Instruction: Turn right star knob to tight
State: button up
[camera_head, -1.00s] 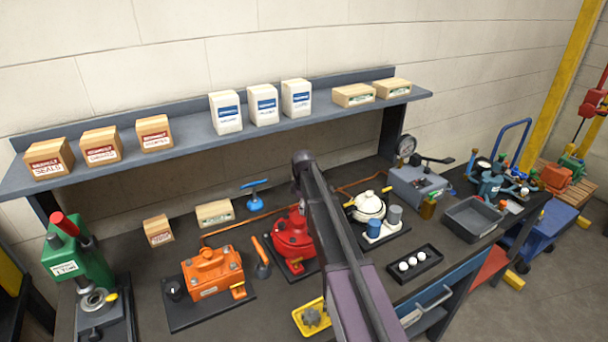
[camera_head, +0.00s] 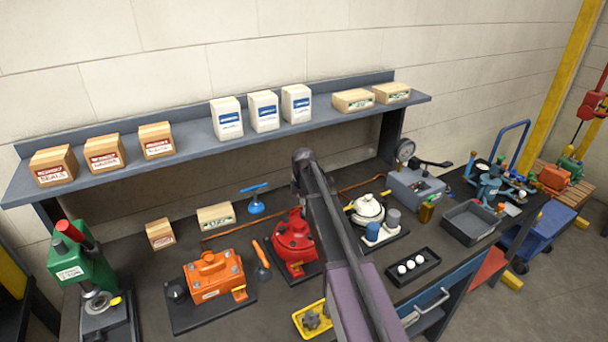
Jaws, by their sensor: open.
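A grey star-shaped knob (camera_head: 312,320) sits in a small yellow tray (camera_head: 298,322) at the bottom edge of the bench, left of my arm. Another dark round knob (camera_head: 175,292) is beside the orange motor (camera_head: 213,276); its shape is too small to tell. I cannot tell which knob is the right star knob. My arm rises in front of the bench, but its gripper does not show in this view.
A green press (camera_head: 85,262) stands at the left. A black tray with white balls (camera_head: 413,266), a grey bin (camera_head: 470,222) and a gauge box (camera_head: 415,184) are on the right. A shelf (camera_head: 190,160) with boxes runs along the wall.

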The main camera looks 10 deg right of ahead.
notch_tip(320, 180, up, 11)
jog(key=p, duration=1)
dwell(0.5)
jog(key=s+f+m+b, duration=0.4)
jog(key=s+m, duration=0.2)
jog(key=s, duration=0.3)
jog(key=s+f+m+b, duration=0.5)
jog(key=s+m, duration=0.1)
jog(key=s, duration=0.4)
jog(key=s+f+m+b, duration=0.5)
jog(key=s+m, duration=0.1)
jog(key=s, duration=0.4)
jog(key=shift+d+f, duration=0.15)
jog(key=shift+d, duration=0.1)
jog(key=shift+s, duration=0.1)
